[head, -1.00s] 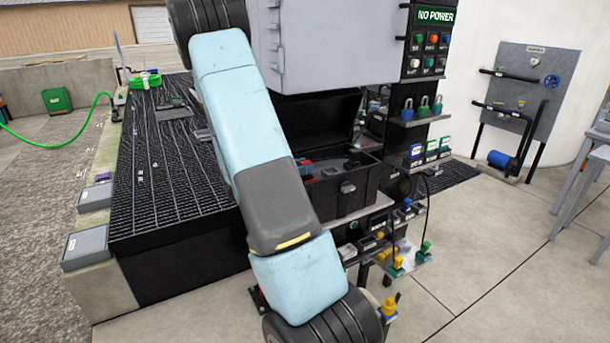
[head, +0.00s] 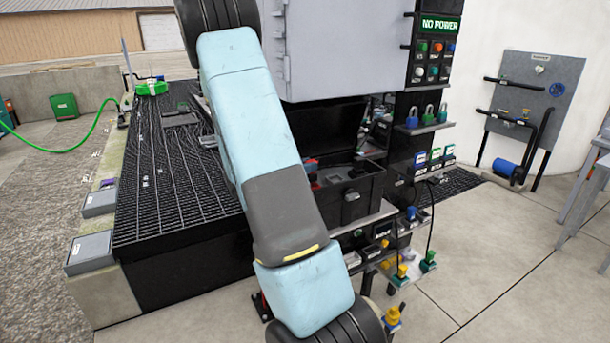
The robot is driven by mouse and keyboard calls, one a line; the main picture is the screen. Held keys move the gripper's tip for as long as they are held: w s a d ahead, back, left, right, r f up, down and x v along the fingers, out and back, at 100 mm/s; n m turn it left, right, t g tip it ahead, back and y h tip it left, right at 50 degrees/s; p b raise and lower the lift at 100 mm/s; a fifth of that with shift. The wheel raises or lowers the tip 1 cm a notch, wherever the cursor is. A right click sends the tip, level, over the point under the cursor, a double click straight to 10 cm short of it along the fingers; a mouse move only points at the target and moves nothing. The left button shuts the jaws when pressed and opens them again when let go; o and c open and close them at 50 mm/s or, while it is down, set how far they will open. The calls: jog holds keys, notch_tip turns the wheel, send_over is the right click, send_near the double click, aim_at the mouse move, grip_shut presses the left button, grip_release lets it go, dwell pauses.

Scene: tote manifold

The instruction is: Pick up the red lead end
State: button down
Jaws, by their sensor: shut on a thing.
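My gripper is not in view; only my arm's links show, crossing the picture from top left to bottom centre. I cannot make out a red lead end for sure. Plugs with black leads stand on the low shelf: a yellow plug (head: 401,272), a green plug (head: 428,262) and, higher up, a blue plug (head: 411,214). Another yellow-topped plug (head: 393,315) shows lower down, beside my arm. A small red item (head: 310,165) shows at the open black case (head: 352,200), partly behind my arm. My arm hides part of the shelf.
A grey cabinet (head: 345,50) hangs above the case, beside a NO POWER panel (head: 435,50). Padlocks (head: 427,115) stand on a side shelf. A black grating deck (head: 165,190) fills the left. The concrete floor (head: 500,265) at right is clear. A grey table (head: 590,180) stands at the right edge.

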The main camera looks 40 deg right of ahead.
jog(key=s+a+r, duration=0.9)
jog(key=s+r, duration=0.1)
jog(key=shift+s, duration=0.3)
jog(key=shift+a, duration=0.1)
